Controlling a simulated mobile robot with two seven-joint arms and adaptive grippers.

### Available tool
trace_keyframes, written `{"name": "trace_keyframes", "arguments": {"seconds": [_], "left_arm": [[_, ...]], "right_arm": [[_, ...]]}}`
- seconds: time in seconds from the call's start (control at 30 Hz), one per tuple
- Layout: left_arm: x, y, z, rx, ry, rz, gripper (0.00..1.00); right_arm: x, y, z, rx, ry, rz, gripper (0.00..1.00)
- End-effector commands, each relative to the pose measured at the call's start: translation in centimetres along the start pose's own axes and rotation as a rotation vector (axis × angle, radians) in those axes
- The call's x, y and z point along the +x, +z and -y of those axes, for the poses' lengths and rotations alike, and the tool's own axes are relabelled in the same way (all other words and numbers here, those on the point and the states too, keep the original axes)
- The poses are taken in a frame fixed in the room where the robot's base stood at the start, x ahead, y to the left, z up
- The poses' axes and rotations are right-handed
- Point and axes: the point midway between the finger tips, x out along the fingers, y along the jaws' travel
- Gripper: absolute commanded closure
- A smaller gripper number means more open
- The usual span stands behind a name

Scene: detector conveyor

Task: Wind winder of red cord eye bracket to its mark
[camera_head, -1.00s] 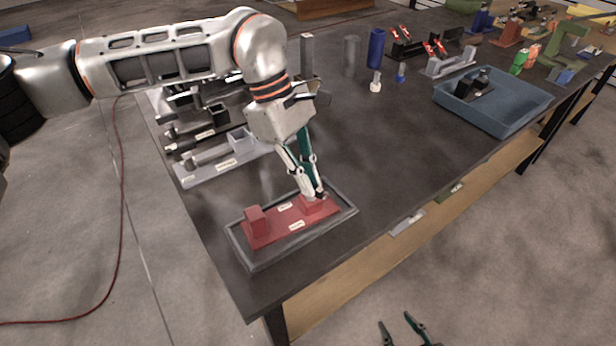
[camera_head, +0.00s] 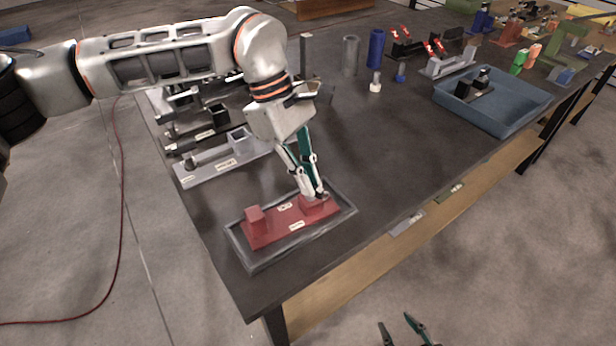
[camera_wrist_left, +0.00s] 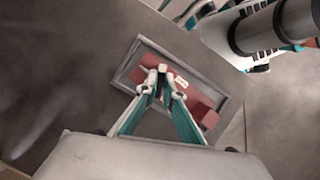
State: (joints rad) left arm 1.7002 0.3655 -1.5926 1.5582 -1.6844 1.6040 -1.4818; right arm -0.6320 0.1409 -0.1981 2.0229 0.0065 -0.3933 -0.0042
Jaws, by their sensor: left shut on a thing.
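The red cord eye bracket (camera_head: 276,229) lies in a dark grey rimmed tray (camera_head: 236,243) at the near corner of the table. It has a raised red block at its left end, a second one at its right end, and small white labels. My left gripper (camera_head: 319,197) reaches down to the right end and is shut on the winder there, which its fingers hide. The left wrist view shows the fingertips (camera_wrist_left: 163,88) over the red bracket (camera_wrist_left: 201,104). The winder's mark cannot be made out. My right gripper (camera_head: 405,330) shows at the bottom edge with its fingers apart.
A light grey bracket (camera_head: 207,169) and dark fixtures stand behind the tray. Blue and grey cylinders (camera_head: 376,48) stand further back. A blue bin (camera_head: 494,128) with dark parts is at the right. The table between tray and bin is clear.

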Motion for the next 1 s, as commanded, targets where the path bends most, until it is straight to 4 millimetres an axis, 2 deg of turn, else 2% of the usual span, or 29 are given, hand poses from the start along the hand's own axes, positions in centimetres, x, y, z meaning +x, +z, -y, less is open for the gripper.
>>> {"name": "trace_keyframes", "arguments": {"seconds": [1.0], "left_arm": [[-0.07, 0.05, -0.03, 0.005, -0.001, 0.000, 1.00]], "right_arm": [[0.28, -0.51, -0.22, -0.002, 0.003, -0.009, 0.60]]}}
